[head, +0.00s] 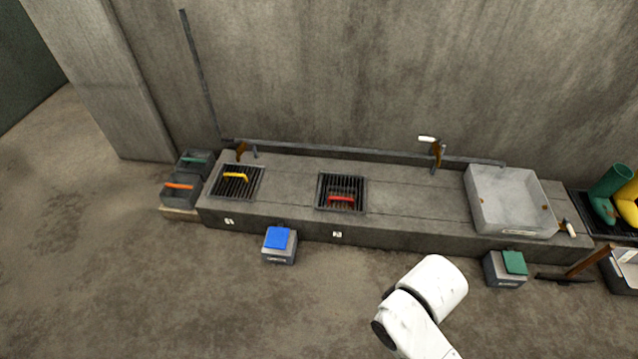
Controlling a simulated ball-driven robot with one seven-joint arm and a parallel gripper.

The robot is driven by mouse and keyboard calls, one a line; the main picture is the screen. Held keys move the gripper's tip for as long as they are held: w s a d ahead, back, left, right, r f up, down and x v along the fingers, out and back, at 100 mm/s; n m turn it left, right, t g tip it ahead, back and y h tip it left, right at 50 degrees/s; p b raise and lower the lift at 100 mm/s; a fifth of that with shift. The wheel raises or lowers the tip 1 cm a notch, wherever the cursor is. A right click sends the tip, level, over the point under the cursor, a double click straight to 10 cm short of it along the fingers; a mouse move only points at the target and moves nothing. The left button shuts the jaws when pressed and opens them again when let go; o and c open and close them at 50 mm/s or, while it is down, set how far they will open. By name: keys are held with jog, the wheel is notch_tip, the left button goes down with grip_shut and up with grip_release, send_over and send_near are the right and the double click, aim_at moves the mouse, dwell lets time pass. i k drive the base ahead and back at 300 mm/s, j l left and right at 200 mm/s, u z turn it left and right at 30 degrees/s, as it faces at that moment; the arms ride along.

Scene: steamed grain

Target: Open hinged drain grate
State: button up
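Two dark barred drain grates lie in the top of a long low concrete bench. The left grate (243,190) has a yellow handle (236,177). The right grate (350,182) has a red handle (342,198). Both look closed and flat in their frames. A small plate with a mark sits on the bench front below each grate; the marks are too small to read. My white arm rises at the bottom right of centre, well apart from both grates. My gripper itself does not show.
The concrete bench (410,212) runs along the wall. A grey basin (508,205) stands on its right end. A blue-topped box (279,244) and a green-topped box (506,268) stand on the floor in front. Dark crates (180,190) sit left; boots (608,190) and a mattock (585,262) lie right.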

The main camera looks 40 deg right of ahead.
aim_at(329, 198)
jog(key=i+l, duration=0.25)
jog(key=i, duration=0.2)
jog(key=i+l, duration=0.2)
jog(key=i, duration=0.25)
jog(key=i+l, duration=0.25)
jog(key=i, duration=0.2)
jog(key=i+l, duration=0.25)
jog(key=i, duration=0.2)
jog(key=j+u, duration=0.05)
